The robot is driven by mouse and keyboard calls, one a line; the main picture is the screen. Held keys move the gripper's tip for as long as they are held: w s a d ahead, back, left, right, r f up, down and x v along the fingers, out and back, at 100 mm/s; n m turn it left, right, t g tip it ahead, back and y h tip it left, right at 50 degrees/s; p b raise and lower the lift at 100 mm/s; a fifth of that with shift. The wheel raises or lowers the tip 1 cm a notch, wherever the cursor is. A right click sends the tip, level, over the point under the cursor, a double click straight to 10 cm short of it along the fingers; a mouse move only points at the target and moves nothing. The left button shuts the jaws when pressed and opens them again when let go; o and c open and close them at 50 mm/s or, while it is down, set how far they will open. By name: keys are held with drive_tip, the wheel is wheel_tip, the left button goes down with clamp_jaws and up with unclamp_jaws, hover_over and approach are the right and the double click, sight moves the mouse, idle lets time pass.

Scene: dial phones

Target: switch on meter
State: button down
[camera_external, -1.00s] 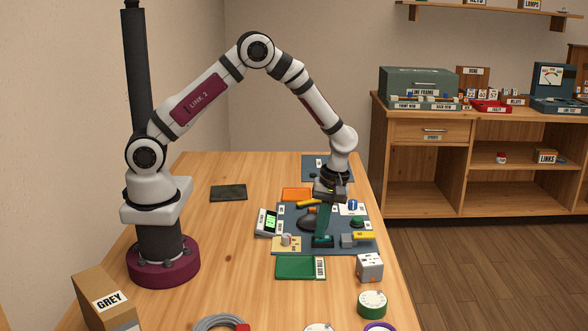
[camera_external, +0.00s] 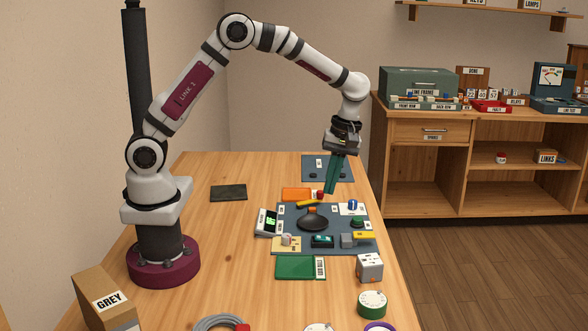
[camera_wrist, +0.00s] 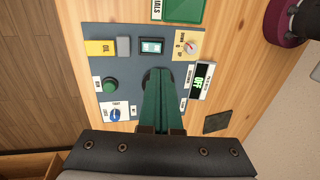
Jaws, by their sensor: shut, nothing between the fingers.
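The meter (camera_external: 266,223) is a pale tilted box with a dark display at the left edge of the blue-grey panel (camera_external: 290,212). In the wrist view, the meter (camera_wrist: 201,80) shows green letters reading OFF. The panel carries a dark rocker switch with a lit green face (camera_external: 322,241), which also shows in the wrist view (camera_wrist: 151,46). It also has a beige plate with a knob (camera_external: 286,240), a green button (camera_external: 358,221) and a blue dial (camera_external: 352,205). My gripper (camera_external: 331,190) is shut and empty, raised above the panel's far side. Its green fingers partly hide a dark round piece (camera_external: 313,223) in the wrist view.
A yellow block (camera_external: 362,235) and grey block (camera_external: 347,241) sit at the panel's right. A green board (camera_external: 295,267) and a white cube (camera_external: 369,267) lie nearer the front. A dark flat pad (camera_external: 228,193) lies left, with bare table around it.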

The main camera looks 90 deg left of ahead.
drive_tip(key=shift+v, duration=1.05)
approach(319, 237)
drive_tip(key=x, duration=0.6)
drive_tip(key=shift+s+f, duration=0.1)
drive_tip(key=shift+f, duration=0.3)
drive_tip(key=shift+f, duration=0.1)
